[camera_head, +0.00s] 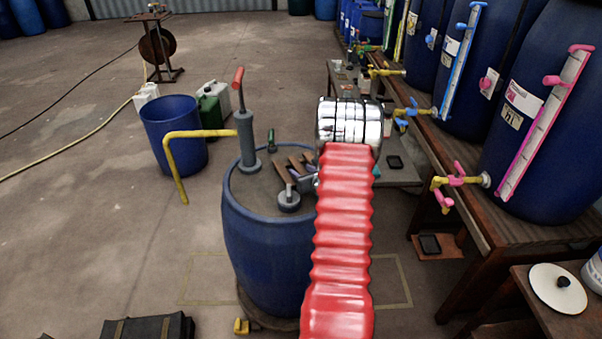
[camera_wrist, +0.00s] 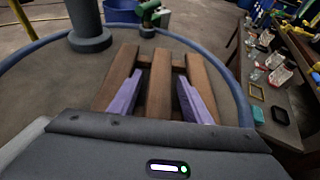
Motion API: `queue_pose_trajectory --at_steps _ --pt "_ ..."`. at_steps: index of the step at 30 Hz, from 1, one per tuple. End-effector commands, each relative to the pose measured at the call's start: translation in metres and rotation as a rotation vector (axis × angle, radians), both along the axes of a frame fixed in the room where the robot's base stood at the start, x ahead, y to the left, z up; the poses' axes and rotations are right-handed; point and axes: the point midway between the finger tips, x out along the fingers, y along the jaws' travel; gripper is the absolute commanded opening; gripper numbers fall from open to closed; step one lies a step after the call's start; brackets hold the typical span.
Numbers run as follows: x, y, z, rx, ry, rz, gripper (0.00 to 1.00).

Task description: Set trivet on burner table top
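The trivet, a frame of brown wooden slats (camera_wrist: 160,85), lies on the lid of a blue drum in the wrist view. It also shows in the head view (camera_head: 290,172), partly hidden by my gripper and arm. My gripper (camera_wrist: 158,88) has its purple fingers spread, one on each side of the middle slat. A gap shows between each finger and that slat. Whether the tips reach below the slats is unclear. A small rusty metal table (camera_head: 154,17) with something small on top, possibly the burner table, stands far back left.
The blue drum (camera_head: 262,250) carries a grey hand pump (camera_head: 246,130) with a yellow spout. An open blue tub (camera_head: 174,130) and jerrycans (camera_head: 212,105) stand behind it. Wooden benches with blue vats (camera_head: 560,120) line the right. A yellow hose (camera_head: 70,147) crosses the otherwise open floor at left.

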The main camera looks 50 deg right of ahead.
Motion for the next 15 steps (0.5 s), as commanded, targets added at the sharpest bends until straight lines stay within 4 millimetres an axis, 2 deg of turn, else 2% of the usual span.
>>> queue_pose_trajectory --at_steps 10,15 --pt "0.0 0.0 0.003 0.0 -0.001 0.0 0.45" --pt "-0.013 0.006 0.009 -0.001 0.0 -0.002 0.45"
